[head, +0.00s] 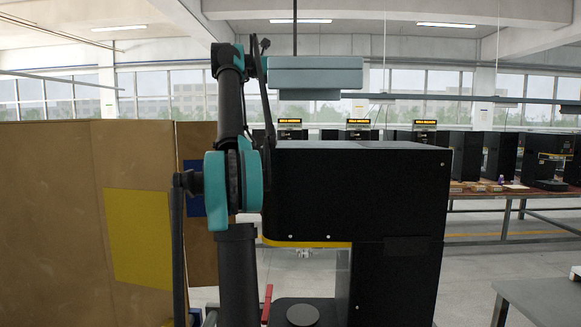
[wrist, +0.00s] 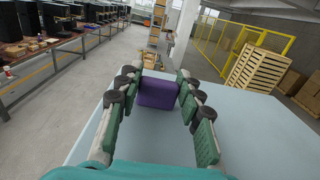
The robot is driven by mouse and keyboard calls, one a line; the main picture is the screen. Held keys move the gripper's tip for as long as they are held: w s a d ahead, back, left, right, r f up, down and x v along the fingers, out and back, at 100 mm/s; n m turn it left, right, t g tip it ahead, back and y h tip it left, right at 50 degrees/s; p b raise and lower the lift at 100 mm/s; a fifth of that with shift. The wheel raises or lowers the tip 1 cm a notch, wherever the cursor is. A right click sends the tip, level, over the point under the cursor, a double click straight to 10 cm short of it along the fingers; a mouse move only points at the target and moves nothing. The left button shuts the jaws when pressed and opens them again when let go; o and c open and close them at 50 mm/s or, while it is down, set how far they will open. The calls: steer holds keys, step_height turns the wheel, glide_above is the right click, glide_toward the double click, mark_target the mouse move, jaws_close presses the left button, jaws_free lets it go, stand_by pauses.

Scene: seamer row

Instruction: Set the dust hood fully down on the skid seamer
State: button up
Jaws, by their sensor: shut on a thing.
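The dust hood (head: 315,72) is a pale blue-grey box in the head view, held up above the black skid seamer (head: 360,190). Background shows in the gap between the hood and the seamer's top, so they are apart. In the wrist view, my gripper (wrist: 159,90) is shut on a purple block (wrist: 158,94), which looks like the hood's handle. The hood's pale blue top (wrist: 255,120) spreads out beneath the fingers. My gripper cannot be made out in the head view. The hood's underside is hidden from the wrist view.
Brown panels (head: 75,220) stand at the left. A grey table (head: 540,300) is at the lower right. A row of black machines stands on a long bench (head: 530,192) behind.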

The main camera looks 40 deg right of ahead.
steer(key=shift+w+f, duration=0.2)
steer(key=shift+w, duration=0.1)
steer(key=shift+f, duration=0.35)
step_height(320, 180, down, 19)
steer(key=shift+r, duration=0.1)
steer(key=shift+f, duration=0.2)
steer(key=o, duration=1.3)
steer(key=shift+r, duration=0.15)
steer(key=v, duration=0.7)
steer(key=shift+w+a, duration=0.15)
steer(key=shift+a, duration=0.05)
